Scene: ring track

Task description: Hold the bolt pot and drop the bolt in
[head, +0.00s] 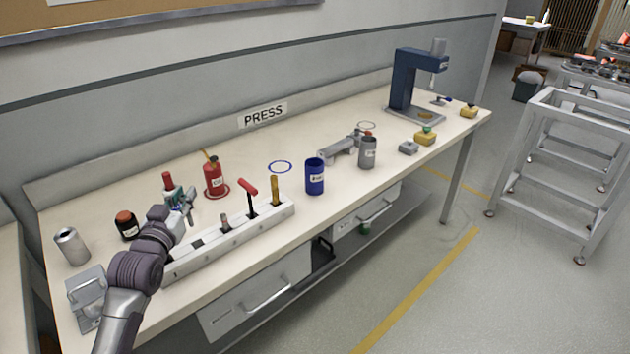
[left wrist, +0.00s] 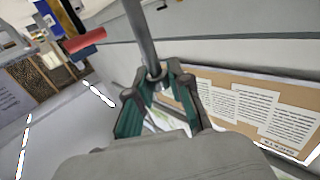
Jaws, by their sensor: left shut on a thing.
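My left gripper (head: 182,203) is over the left part of the pale tool rack (head: 270,215). It is shut on a slim grey rod (left wrist: 142,38), which shows between its green fingers in the left wrist view. A red handle (head: 168,180) rises just behind the fingers; whether it belongs to the rod is unclear. A blue pot (head: 315,182) stands right of the rack, a red pot (head: 214,182) behind it on a red ring, and a grey pot (head: 367,155) further right. Their labels are too small to read. I cannot make out the bolt. My right gripper is out of view.
A red T-handled tool (head: 248,187) and a yellow-handled tool (head: 275,188) stand in the rack. An empty blue ring (head: 280,167) marks the bench. A dark jar (head: 126,225) and metal can (head: 71,246) stand left. A blue press (head: 404,80) stands at the far right.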

